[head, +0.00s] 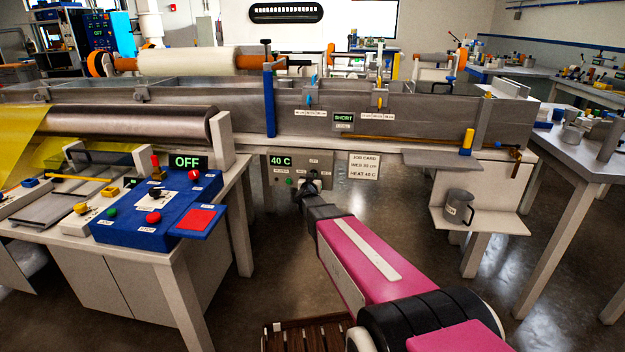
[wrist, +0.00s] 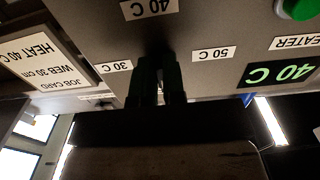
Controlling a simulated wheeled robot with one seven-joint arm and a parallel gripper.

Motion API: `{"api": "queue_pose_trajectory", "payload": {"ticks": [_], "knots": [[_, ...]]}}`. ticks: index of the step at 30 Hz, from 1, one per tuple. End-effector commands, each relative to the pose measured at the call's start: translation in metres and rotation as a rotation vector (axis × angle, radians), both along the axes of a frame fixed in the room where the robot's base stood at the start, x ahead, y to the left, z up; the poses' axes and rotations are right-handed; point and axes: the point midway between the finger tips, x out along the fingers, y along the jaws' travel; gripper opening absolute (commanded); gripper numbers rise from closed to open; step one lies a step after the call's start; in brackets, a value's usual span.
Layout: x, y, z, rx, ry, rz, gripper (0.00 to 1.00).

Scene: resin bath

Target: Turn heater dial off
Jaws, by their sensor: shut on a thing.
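The heater panel (head: 279,174) is a grey box under the long bath, with a green-lit display (head: 281,160) reading 40 C. The wrist view shows this panel upside down, with 30 C (wrist: 116,67), 40 C (wrist: 152,8) and 50 C (wrist: 214,54) labels around the dial. My gripper (head: 312,184) reaches the panel's right part, and its two dark fingers (wrist: 158,88) are shut on the heater dial (wrist: 157,68). The fingers and shadow hide most of the dial, so I cannot tell where it points. A green lamp (wrist: 298,8) sits near the HEATER label.
A job card (head: 364,167) reading HEAT 40 C hangs just right of the panel. A blue control box (head: 150,210) stands on the left table, with a display reading OFF (head: 187,162). A grey mug (head: 458,207) stands on a low shelf at right. The bath (head: 210,95) overhangs the panel.

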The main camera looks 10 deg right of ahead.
Motion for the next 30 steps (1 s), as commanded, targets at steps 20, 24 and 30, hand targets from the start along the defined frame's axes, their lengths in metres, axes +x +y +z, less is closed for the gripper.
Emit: {"api": "queue_pose_trajectory", "payload": {"ticks": [20,24,30], "knots": [[-0.015,0.004,0.0,0.0,0.001,0.001,0.36],[-0.036,0.01,0.0,0.001,0.002,0.001,0.36],[-0.072,0.023,0.001,0.001,0.002,0.002,0.36]]}}
